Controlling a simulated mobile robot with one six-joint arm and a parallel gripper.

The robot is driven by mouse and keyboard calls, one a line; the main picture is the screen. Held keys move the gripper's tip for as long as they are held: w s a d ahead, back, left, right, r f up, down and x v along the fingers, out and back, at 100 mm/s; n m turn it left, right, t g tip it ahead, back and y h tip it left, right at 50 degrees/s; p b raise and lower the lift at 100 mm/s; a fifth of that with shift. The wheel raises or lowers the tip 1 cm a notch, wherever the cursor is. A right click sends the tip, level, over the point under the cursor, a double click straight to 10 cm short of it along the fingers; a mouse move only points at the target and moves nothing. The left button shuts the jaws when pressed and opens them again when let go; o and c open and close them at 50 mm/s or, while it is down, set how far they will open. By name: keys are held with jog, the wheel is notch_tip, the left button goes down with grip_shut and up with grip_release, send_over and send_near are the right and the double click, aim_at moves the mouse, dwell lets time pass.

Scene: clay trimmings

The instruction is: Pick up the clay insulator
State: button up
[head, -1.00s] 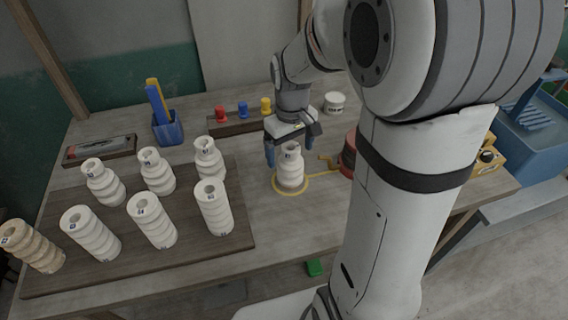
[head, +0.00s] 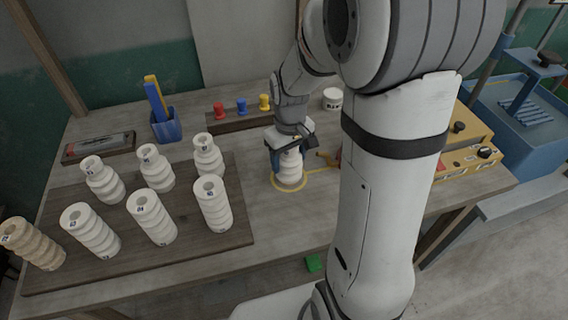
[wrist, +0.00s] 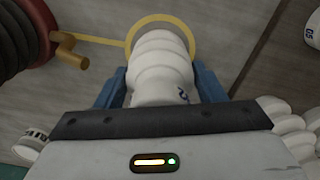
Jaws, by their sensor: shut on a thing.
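A white ribbed clay insulator (head: 290,170) stands upright inside a yellow ring (head: 277,186) marked on the table. My gripper (head: 288,160) has come down over it from above, with its blue fingers on either side of its upper part. In the wrist view the insulator (wrist: 161,65) sits between the two blue fingers, and my gripper (wrist: 160,88) is shut on it. Its base still lies within the yellow ring (wrist: 195,32). A dark mark shows on its side near the right finger.
Several similar white insulators (head: 151,217) stand on a dark board (head: 120,266) at the left. A blue cup (head: 166,131), a rack with coloured pegs (head: 225,122) and a white jar (head: 333,99) stand behind.

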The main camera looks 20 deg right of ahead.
jog(key=c, duration=0.7)
